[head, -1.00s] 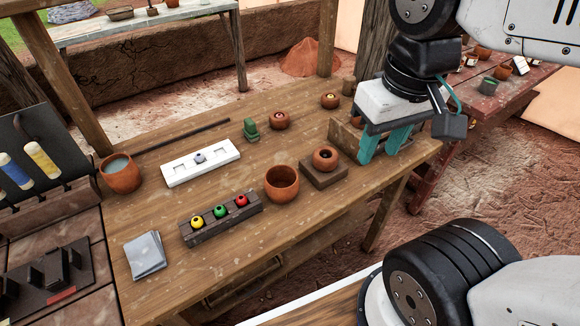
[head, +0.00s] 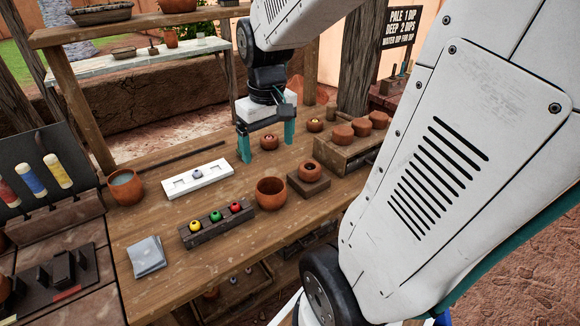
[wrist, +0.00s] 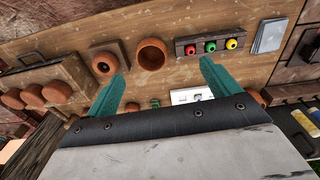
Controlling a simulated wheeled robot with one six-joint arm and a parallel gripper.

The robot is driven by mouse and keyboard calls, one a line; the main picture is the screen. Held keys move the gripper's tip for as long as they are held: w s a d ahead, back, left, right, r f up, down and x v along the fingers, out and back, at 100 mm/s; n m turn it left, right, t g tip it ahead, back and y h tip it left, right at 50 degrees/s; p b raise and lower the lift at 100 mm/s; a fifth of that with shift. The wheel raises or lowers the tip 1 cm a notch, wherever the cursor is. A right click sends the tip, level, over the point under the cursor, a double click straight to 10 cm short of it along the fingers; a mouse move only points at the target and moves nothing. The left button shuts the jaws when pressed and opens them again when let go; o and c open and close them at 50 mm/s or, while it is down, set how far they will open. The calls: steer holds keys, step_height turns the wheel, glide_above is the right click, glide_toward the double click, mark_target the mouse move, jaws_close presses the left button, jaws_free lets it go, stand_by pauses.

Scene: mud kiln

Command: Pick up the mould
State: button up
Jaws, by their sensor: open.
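No object here is plainly marked as the mould. A white block (head: 200,184) with square recesses and a small grey-blue bead lies on the table; part of it shows in the wrist view (wrist: 181,98). A small green object (wrist: 155,103) shows between my fingers in the wrist view, partly hidden by my gripper's body. In the head view my left finger seems to cover it. My gripper (head: 267,152) is open and empty, fingers pointing down above the table, right of the white block. It also shows in the wrist view (wrist: 163,57).
A terracotta bowl (head: 271,192), a cup on a wooden block (head: 308,187) and a rack (head: 222,226) of coloured beads stand nearer. A small terracotta pot (head: 269,142) is close to my right finger. A wooden box (head: 345,158) bears terracotta pots.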

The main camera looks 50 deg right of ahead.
steer(key=w+d+f+m, duration=0.1)
steer(key=w+d+f, duration=0.1)
steer(key=d+f, duration=0.5)
steer(key=m, duration=0.1)
glide_above(310, 168)
step_height(310, 168, down, 4)
steer(key=shift+g, duration=0.3)
step_height(310, 168, down, 8)
steer(key=shift+w+f, duration=0.1)
steer(key=c, duration=1.2)
